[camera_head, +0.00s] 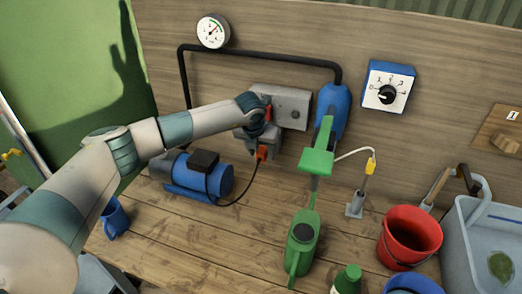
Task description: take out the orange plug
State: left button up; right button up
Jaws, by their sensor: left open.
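The orange plug (262,153) shows just below my left gripper, with a black cable running down from it to the blue motor (208,176). A grey metal box (291,106) is fixed to the wooden wall behind and right of the gripper. My left gripper (258,134) is open in front of the box's left part, close to the plug. The gripper hides part of the box, and I cannot tell whether it touches the plug. A small red part (268,108) shows beside my wrist at the box. My right gripper is out of view.
A black pipe (258,55) runs above the box.

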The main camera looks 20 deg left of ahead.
pick_arm(q)
grip_shut()
jog(key=shift+s+a, duration=0.1)
jog(key=shift+s, duration=2.85)
